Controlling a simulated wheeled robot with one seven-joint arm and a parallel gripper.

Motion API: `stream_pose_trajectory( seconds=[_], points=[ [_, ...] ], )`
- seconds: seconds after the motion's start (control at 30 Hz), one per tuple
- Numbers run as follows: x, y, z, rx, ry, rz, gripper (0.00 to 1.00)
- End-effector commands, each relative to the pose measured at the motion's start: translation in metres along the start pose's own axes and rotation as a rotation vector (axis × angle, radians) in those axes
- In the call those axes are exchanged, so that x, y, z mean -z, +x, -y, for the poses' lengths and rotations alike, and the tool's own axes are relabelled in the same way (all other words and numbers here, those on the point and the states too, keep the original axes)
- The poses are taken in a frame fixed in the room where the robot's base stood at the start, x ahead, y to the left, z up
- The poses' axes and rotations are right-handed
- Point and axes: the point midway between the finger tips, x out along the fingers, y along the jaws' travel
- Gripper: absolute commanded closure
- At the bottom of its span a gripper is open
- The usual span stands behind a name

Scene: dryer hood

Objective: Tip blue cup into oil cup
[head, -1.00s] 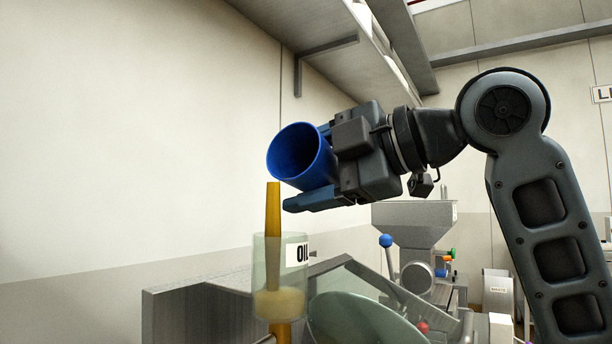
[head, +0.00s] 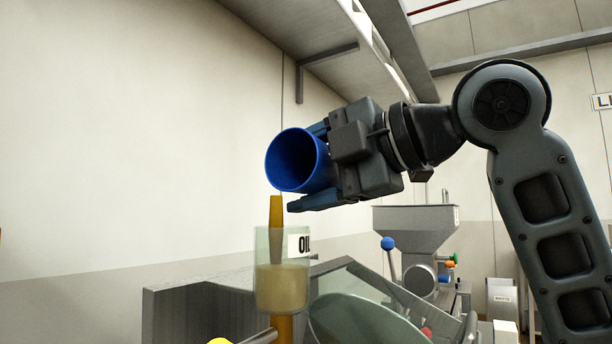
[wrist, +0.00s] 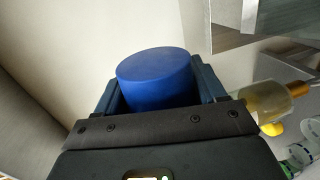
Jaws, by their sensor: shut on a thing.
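My gripper (head: 315,165) is shut on the blue cup (head: 292,160) and holds it above the oil cup (head: 270,285). The blue cup is tilted, its open mouth facing the head camera and to the left; its outside shows between the fingers in the wrist view (wrist: 155,75). The oil cup is clear, upright, labelled "OIL", and partly filled with pale yellowish contents. It also shows in the wrist view (wrist: 262,100).
A metal housing (head: 190,310) stands below and behind the oil cup. A green-tinted disc (head: 350,322) is right of it. A grey hopper (head: 415,220) and a lever with a blue knob (head: 387,243) stand farther right. The wall side at left is clear.

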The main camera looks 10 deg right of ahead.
Motion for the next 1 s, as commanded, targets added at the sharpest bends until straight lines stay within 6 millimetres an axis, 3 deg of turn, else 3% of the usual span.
stream_pose_trajectory(
  seconds=[1.0],
  points=[
    [0.011,-0.002,-0.008,-0.016,-0.3,0.062,0.65]
  ],
)
